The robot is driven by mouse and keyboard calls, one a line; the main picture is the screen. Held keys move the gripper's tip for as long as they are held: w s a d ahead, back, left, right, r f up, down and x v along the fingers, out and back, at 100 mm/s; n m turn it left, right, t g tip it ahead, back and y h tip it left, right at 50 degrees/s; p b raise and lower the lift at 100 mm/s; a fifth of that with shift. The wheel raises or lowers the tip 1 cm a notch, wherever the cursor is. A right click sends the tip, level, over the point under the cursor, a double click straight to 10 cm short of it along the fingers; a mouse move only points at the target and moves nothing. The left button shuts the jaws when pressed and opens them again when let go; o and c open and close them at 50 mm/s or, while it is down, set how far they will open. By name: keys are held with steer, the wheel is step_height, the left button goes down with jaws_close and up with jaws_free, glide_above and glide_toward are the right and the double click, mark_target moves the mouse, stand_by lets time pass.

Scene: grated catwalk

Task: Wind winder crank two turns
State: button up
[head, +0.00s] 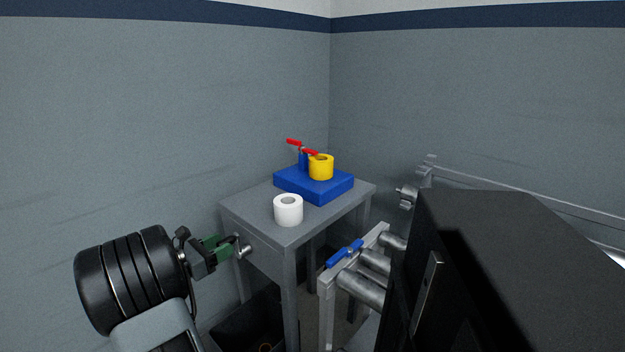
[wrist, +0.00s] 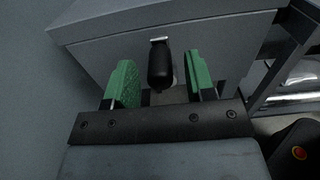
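A blue block (head: 330,187) sits on the grey table, carrying a yellow ring-shaped spool (head: 321,168) and a post with a red crank-like arm (head: 295,142). My green-fingered gripper (head: 226,246) is low, in front of the table's left side, well away from the red arm. In the wrist view my gripper (wrist: 160,80) is open. A black handle with a silver top (wrist: 160,66) shows between the fingers, with gaps on both sides. A small metal piece (head: 244,251) shows by the fingertips in the head view. I cannot tell whether handle and metal piece are one part.
A white roll (head: 288,210) stands on the near part of the grey table (head: 257,222). A pipe rack with a blue lever (head: 345,253) and a large black box (head: 520,260) stand at right. A dark bin (head: 250,322) is under the table. Walls close the back.

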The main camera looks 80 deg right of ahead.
steer(key=shift+a, duration=0.1)
steer(key=p+v, duration=0.2)
steer(key=v, duration=0.6)
stand_by(0.3)
stand_by(0.4)
steer(key=a+r+m+t+y+p, duration=0.5)
steer(key=a+r+t+y+p, duration=0.2)
steer(key=a+r+p, duration=0.8)
steer(key=a+r+m+t+y+p, duration=0.5)
steer(key=a+r+t+y+p, duration=0.2)
steer(key=a+r+p, duration=0.9)
steer(key=a+r, duration=0.1)
steer(key=a, duration=0.4)
steer(key=shift+w+m+y+p, duration=0.3)
steer(key=shift+w+m+y, duration=0.05)
steer(key=shift+m+y, duration=0.05)
steer(key=shift+d, duration=0.1)
steer(key=shift+c, duration=0.8)
